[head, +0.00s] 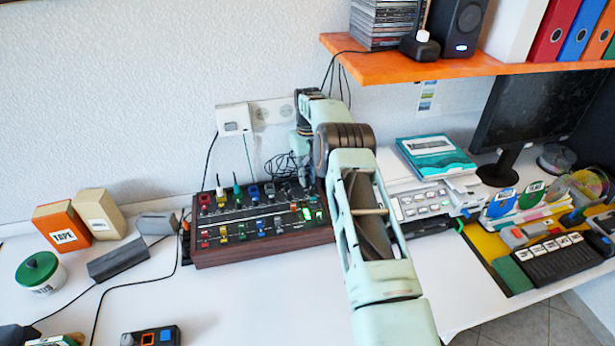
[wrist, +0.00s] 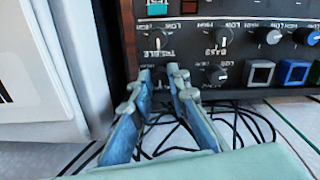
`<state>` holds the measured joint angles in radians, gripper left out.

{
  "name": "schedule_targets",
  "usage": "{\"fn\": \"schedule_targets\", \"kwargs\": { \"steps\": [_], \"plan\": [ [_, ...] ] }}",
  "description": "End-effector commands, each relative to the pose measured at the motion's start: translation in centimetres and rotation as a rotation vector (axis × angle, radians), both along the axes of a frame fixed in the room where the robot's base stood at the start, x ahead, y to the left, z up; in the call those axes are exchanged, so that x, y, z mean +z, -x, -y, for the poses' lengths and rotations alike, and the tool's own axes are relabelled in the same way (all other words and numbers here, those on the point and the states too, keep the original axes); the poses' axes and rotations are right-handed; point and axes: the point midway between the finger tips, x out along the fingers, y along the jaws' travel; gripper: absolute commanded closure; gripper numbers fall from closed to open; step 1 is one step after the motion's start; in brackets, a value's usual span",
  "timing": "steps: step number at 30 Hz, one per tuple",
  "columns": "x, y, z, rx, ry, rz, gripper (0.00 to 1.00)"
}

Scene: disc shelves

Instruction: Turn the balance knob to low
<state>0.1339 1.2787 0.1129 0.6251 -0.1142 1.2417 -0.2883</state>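In the wrist view a dark panel (wrist: 250,15) carries small round knobs with white pointer marks. Two upper ones are the treble knob (wrist: 157,39) and the bass knob (wrist: 222,37). A lower knob (wrist: 216,75) sits below the bass knob; its label is too small to read. I cannot tell which knob is balance. My gripper (wrist: 160,77) is in front of the panel, below the treble knob, its two fingers apart with a narrow gap. Whatever lies right behind the fingertips is hidden, and I cannot tell whether they touch the panel. In the head view my arm hides the gripper.
Square buttons (wrist: 258,73) stand right of the knobs. Black cables (wrist: 240,115) lie under the panel, and a white box (wrist: 60,60) is close on the left. In the head view a wood-sided control box (head: 255,250) stands left of my arm, below an orange shelf (head: 390,66).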

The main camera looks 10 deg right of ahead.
Motion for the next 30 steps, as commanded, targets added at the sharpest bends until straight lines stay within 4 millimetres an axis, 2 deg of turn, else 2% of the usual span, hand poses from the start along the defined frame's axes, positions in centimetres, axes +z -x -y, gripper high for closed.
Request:
{"fn": "schedule_targets", "kwargs": {
  "steps": [1, 3, 8, 17, 25, 26, 27, 30],
  "plan": [
    [0.02, 0.0, 0.0, 0.0, 0.0, 0.0, 0.92],
    [0.03, -0.01, 0.0, 0.0, 0.0, 0.0, 1.0],
    [0.01, -0.01, 0.0, 0.005, 0.0, 0.0, 1.0],
    [0.0, -0.04, 0.0, 0.131, 0.001, 0.001, 1.0],
    [0.09, -0.03, -0.01, 0.135, 0.001, 0.001, 1.0],
    [0.1, -0.04, 0.0, 0.135, 0.001, 0.001, 0.82],
    [0.09, -0.03, -0.01, 0.135, 0.001, 0.001, 0.78],
    [0.08, -0.03, -0.01, 0.135, 0.0, 0.001, 0.78]
  ]
}}
